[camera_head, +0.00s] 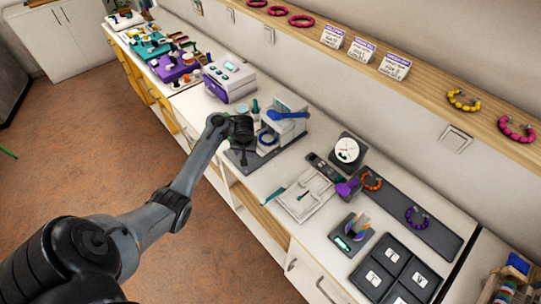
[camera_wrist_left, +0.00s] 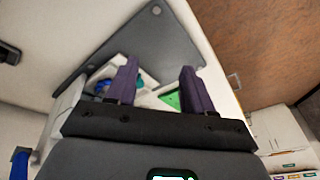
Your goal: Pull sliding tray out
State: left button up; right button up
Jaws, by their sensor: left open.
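My left gripper (camera_head: 243,132) hangs over the counter, just left of a white device (camera_head: 287,118) with a blue lever (camera_head: 287,115) on a dark grey base plate (camera_head: 245,158). In the wrist view, its two purple fingers (camera_wrist_left: 158,85) are apart. Between and behind them show part of a white piece, a blue item (camera_wrist_left: 103,86) and a green triangle (camera_wrist_left: 170,99). The gap holds nothing that I can see gripped. I cannot tell which part is the sliding tray; the gripper and arm hide some of the device's near side. My right gripper is not in view.
A white flat board (camera_head: 305,195) lies to the right on the counter. A white and purple box (camera_head: 230,78) stands to the left. Dark square trays (camera_head: 396,272) lie at the front right. A wall shelf (camera_head: 400,85) runs behind. Brown floor (camera_head: 110,150) is open at left.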

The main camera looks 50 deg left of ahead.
pick_arm(q)
jog(key=w+a+r+t+b, duration=0.2)
jog(key=w+a+r, duration=0.1)
jog(key=w+r, duration=0.15)
jog(key=shift+n, duration=0.3)
jog(key=b+x, duration=0.2)
jog(key=x, duration=0.1)
jog(key=b+x, duration=0.2)
jog(key=x, duration=0.1)
jog(key=b+x, duration=0.2)
jog(key=x, duration=0.1)
jog(key=shift+w+d+f, duration=0.1)
jog(key=shift+w+f, duration=0.15)
jog(key=shift+w, duration=0.1)
jog(key=shift+w+a+f, duration=0.2)
jog(key=shift+f, duration=0.35)
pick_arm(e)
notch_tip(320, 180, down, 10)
pick_arm(q)
grip_shut()
